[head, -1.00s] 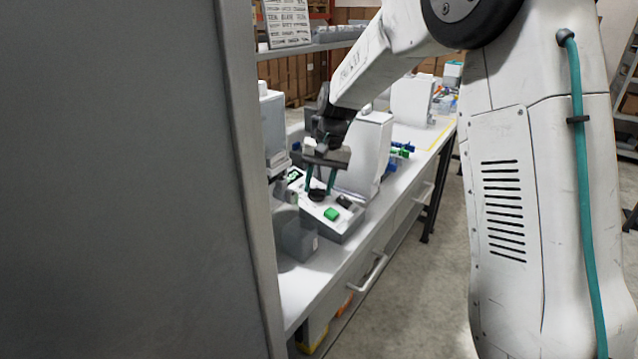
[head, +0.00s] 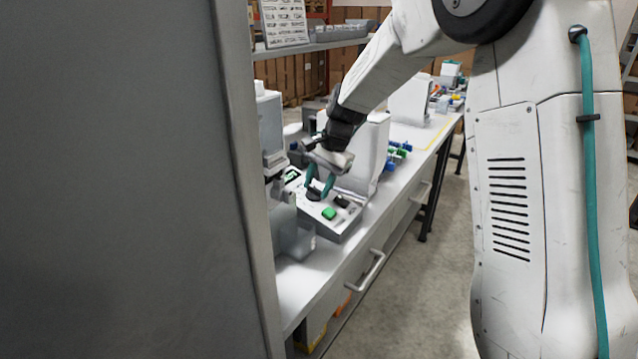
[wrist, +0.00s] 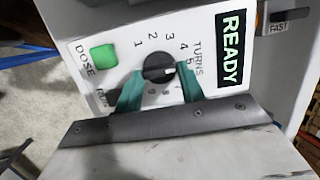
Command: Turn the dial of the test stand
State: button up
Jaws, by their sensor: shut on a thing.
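The test stand (head: 342,228) is a pale box on the bench with a sloped panel. Its black dial (wrist: 157,66) has a ring of numbers and the word TURNS beside it; a white mark on the dial lies towards the 5 side. My gripper (head: 320,188) reaches down from above, its two teal fingers shut on the dial. In the wrist view my gripper (wrist: 158,80) has one finger on each side of the dial, hiding part of the number ring. The dial (head: 314,194) is partly hidden by the fingers in the head view.
A green DOSE button (wrist: 104,58) and a READY display (wrist: 231,50) flank the dial. A dark button (head: 342,201) sits beside the green one. A tall white unit (head: 372,150) stands behind the panel. A large grey panel (head: 110,180) blocks the left view.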

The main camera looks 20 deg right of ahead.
jog(key=shift+w+r, duration=0.15)
jog(key=o, duration=1)
jog(key=shift+c, duration=0.2)
jog(key=v, duration=0.7)
jog(key=shift+r, duration=0.3)
